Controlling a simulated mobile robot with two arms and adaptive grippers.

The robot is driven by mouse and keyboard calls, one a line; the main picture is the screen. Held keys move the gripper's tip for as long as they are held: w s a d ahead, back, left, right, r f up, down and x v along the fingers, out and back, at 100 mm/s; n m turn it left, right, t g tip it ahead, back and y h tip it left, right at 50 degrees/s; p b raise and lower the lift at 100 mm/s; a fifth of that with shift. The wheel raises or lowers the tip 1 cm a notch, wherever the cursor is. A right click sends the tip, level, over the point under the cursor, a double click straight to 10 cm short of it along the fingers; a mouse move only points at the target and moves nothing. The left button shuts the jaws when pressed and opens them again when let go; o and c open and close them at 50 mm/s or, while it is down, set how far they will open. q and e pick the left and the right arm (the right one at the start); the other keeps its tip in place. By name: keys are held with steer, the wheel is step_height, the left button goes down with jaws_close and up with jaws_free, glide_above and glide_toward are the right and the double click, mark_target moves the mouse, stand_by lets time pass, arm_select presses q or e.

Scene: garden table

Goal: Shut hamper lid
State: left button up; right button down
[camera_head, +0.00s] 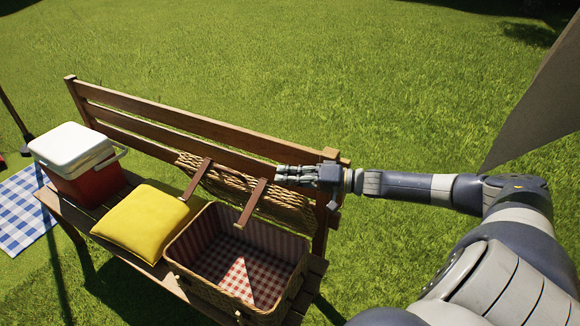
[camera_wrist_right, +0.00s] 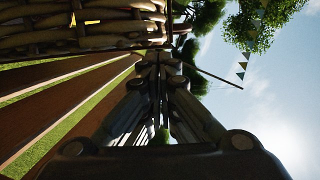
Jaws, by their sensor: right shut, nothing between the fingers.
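The wicker hamper (camera_head: 244,287) stands open on the right end of the wooden bench, its red-and-white checked lining showing and its inside empty. Its wicker lid (camera_head: 232,188) is raised at the back, near the backrest, with two brown straps (camera_head: 250,205) hanging from it. My right gripper (camera_head: 279,174) is shut and empty, just behind and above the lid's top edge at its right part. In the right wrist view the gripper (camera_wrist_right: 160,130) has wickerwork (camera_wrist_right: 85,35) close at upper left; I cannot tell whether they touch. My left gripper is not in view.
A yellow cushion (camera_head: 148,222) lies left of the hamper, and a red cooler with a white lid (camera_head: 72,150) stands at the bench's left end. The bench backrest (camera_head: 170,118) runs behind the lid. Open grass lies beyond.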

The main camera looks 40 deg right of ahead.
stand_by(0.3)
steer(key=shift+s+a+p, duration=0.15)
steer(key=shift+a+p, duration=0.25)
steer(key=s+a+f+n+h+p, duration=0.1)
steer(key=s+a+f+n+p, duration=0.15)
steer(key=a, duration=0.35)
steer(key=s+a+f+n+p, duration=0.2)
steer(key=s+a+f+p, duration=0.15)
steer(key=a, duration=0.35)
steer(key=s+a+f+n+b, duration=0.1)
steer(key=a+f+b, duration=0.1)
steer(key=f, duration=0.3)
steer(key=s+a+f+n+h+b, duration=0.1)
steer(key=a+f+n+b, duration=0.1)
steer(key=a+f, duration=0.2)
steer(key=s+a+f+n+h+b, duration=0.1)
steer(key=a+f+n+b, duration=0.1)
steer(key=f, duration=0.6)
steer(key=shift+a, duration=0.4)
steer(key=shift+s, duration=0.1)
steer(key=shift+f, duration=0.2)
steer(key=shift+r, duration=0.1)
